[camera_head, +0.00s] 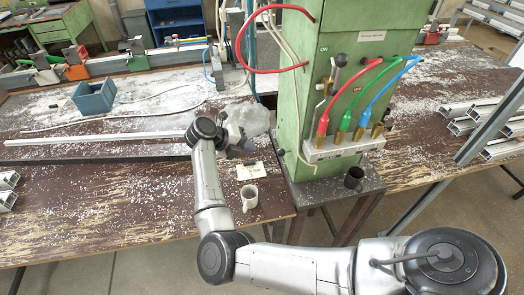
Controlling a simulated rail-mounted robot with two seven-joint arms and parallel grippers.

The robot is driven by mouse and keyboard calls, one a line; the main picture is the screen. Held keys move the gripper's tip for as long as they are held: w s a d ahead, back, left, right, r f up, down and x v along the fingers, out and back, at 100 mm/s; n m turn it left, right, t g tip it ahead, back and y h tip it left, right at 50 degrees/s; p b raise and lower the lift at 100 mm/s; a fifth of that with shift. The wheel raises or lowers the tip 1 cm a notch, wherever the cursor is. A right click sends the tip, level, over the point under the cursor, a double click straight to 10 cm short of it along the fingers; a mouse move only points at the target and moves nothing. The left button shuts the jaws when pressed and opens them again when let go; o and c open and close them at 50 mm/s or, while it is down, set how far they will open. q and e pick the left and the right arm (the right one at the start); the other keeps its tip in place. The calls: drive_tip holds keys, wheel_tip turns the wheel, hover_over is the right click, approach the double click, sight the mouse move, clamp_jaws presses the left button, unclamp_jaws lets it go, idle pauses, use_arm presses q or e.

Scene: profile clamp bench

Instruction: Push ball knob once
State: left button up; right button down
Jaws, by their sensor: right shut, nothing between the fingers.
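The ball knob (340,60) is a grey ball on top of a short metal lever on the front of the green cabinet (296,80). The lever rises above a grey valve block (345,146) with red, green and blue hoses. My right arm reaches in from the lower right and bends up to the left of the cabinet. My right gripper (250,146) is small and partly hidden at its end, over the bench. It is shut and empty, left of and lower in the picture than the knob, apart from it. My left gripper is out of view.
A red hose (248,52) loops out left of the cabinet. A blue-grey bin (94,97) and a long profile (95,138) lie left.

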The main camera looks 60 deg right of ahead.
drive_tip(key=shift+v, duration=1.9)
idle(0.6)
